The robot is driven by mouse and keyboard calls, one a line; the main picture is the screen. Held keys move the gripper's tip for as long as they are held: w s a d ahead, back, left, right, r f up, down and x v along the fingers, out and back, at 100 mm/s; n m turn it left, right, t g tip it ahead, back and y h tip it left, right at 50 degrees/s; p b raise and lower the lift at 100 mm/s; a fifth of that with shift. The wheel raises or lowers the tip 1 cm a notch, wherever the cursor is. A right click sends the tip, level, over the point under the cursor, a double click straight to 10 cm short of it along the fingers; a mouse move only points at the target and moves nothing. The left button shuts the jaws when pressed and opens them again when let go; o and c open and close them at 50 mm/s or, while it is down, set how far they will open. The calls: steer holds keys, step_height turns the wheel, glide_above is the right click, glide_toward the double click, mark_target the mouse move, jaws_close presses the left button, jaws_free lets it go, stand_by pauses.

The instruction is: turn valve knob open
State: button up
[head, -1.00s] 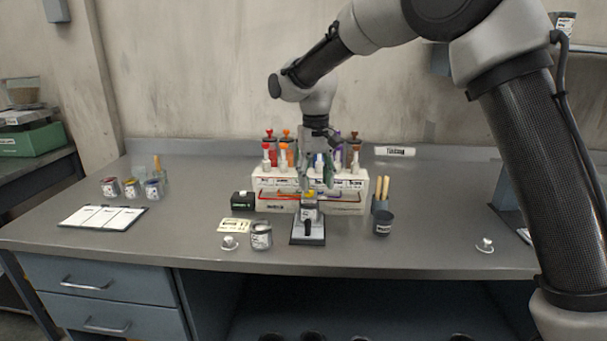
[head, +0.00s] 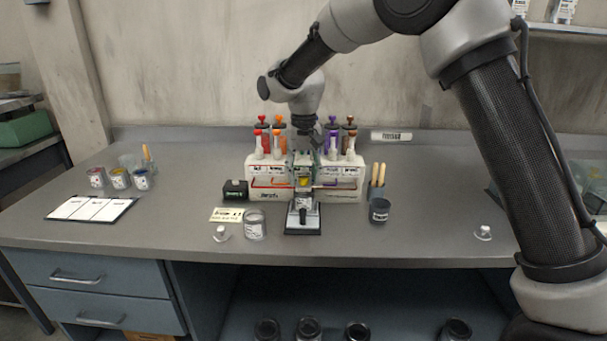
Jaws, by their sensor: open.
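A white paint dispenser (head: 262,194) stands at the back middle of the bench in the head view. Several coloured canisters with small knobs rise behind it, among them a red knob (head: 263,119), an orange knob (head: 278,119), a purple knob (head: 332,120) and a brown knob (head: 350,120). White taps with red, orange and purple tops stand in front of them. My gripper (head: 305,158) is open and points down at the dispenser's middle, between the left and right taps. It hides part of the dispenser there. I cannot tell whether it touches any knob.
A small scale (head: 303,224) stands before the dispenser with a yellow-topped container (head: 304,184) above it. A glass jar (head: 255,226), black box (head: 235,190) and dark brush cup (head: 379,211) stand nearby. The bench's right side (head: 430,205) is mostly clear.

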steer(key=c, duration=1)
steer(key=shift+c, duration=0.2)
steer(key=shift+n, duration=0.3)
steer(key=n, duration=0.3)
steer(key=shift+n, duration=0.4)
steer(key=n, duration=0.4)
steer(key=shift+n, duration=0.3)
steer(key=n, duration=0.8)
steer(key=shift+n, duration=0.6)
